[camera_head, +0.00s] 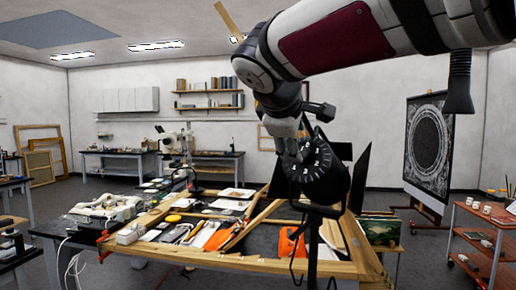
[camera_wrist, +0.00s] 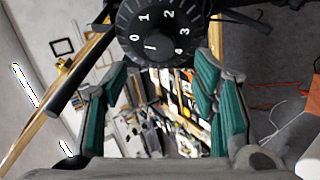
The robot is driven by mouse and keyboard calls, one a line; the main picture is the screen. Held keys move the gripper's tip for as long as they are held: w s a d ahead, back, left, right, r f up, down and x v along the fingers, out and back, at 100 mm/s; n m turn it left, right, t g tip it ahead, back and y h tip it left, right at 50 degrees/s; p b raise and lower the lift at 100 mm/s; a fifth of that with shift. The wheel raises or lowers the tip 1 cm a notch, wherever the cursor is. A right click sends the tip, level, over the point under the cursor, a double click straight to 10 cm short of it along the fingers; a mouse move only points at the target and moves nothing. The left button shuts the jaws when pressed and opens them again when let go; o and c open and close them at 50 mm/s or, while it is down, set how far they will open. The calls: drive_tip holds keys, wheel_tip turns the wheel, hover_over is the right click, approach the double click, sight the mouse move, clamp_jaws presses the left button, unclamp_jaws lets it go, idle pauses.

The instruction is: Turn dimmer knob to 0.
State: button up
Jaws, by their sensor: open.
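The dimmer knob (camera_wrist: 158,30) is a round black dial with a ribbed rim and white numerals 0 to 4. In the wrist view it fills the top middle. A short white mark sits low on its face, below and right of the 0; I cannot tell exactly which value it indicates. My gripper (camera_wrist: 163,72) is open, its green-padded fingers on either side of the dial's lower edge, with nothing held. In the head view the dial (camera_head: 318,170) is on a black stand, and my gripper (camera_head: 294,150) is at its upper left. Contact cannot be told.
A cluttered wooden workbench (camera_head: 225,262) with frames and tools lies below. Dark panels (camera_head: 360,178) stand just right of the dial. A red shelf cart (camera_head: 480,240) and a large framed picture (camera_head: 426,150) stand farther right. Grey floor lies between.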

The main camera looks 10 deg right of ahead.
drive_tip(key=shift+v, duration=2.15)
drive_tip(key=shift+s+f, duration=0.1)
